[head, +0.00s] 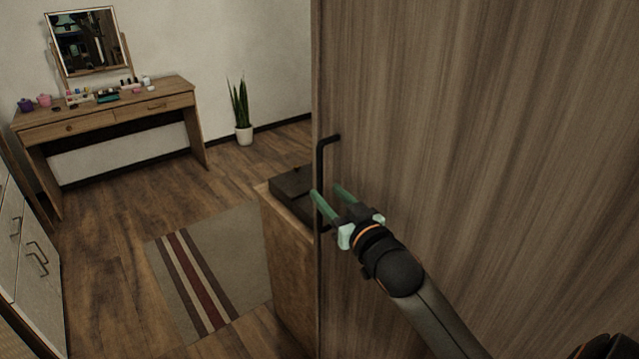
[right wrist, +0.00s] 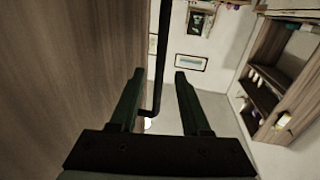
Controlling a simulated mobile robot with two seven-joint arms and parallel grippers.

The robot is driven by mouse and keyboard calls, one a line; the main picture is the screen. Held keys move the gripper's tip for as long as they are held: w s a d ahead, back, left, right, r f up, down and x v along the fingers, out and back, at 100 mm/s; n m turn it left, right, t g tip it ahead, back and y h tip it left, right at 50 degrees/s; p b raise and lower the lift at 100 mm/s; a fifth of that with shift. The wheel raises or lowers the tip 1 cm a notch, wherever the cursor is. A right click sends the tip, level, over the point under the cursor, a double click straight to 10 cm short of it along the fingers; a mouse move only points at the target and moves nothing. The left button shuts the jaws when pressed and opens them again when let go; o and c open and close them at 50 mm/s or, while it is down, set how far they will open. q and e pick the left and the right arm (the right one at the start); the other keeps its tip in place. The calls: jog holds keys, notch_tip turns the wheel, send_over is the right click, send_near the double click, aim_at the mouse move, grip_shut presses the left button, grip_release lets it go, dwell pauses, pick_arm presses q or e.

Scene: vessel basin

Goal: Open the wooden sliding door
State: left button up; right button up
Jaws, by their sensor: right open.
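The wooden sliding door (head: 480,130) fills the right half of the head view. Its black bar handle (head: 321,165) stands upright near the door's left edge. My right gripper (head: 332,191) is open at the handle, with its green fingers pointing up and left. In the right wrist view the handle (right wrist: 161,60) shows between the two open fingers (right wrist: 158,78), closer to the left finger, with the door (right wrist: 65,65) on the left. I cannot tell whether a finger touches the handle. My left gripper is not in view.
Left of the door's edge is an open room with a wooden cabinet (head: 285,265) close behind the door. A striped rug (head: 240,250) lies on the floor. A dressing table (head: 110,115), a potted plant (head: 241,110) and a drawer unit (head: 35,260) stand farther left.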

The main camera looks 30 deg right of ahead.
aim_at(321, 187)
jog(key=shift+w+d, duration=0.15)
jog(key=shift+w, duration=1.05)
jog(key=shift+w+d, duration=0.15)
jog(key=shift+w, duration=1)
grip_shut()
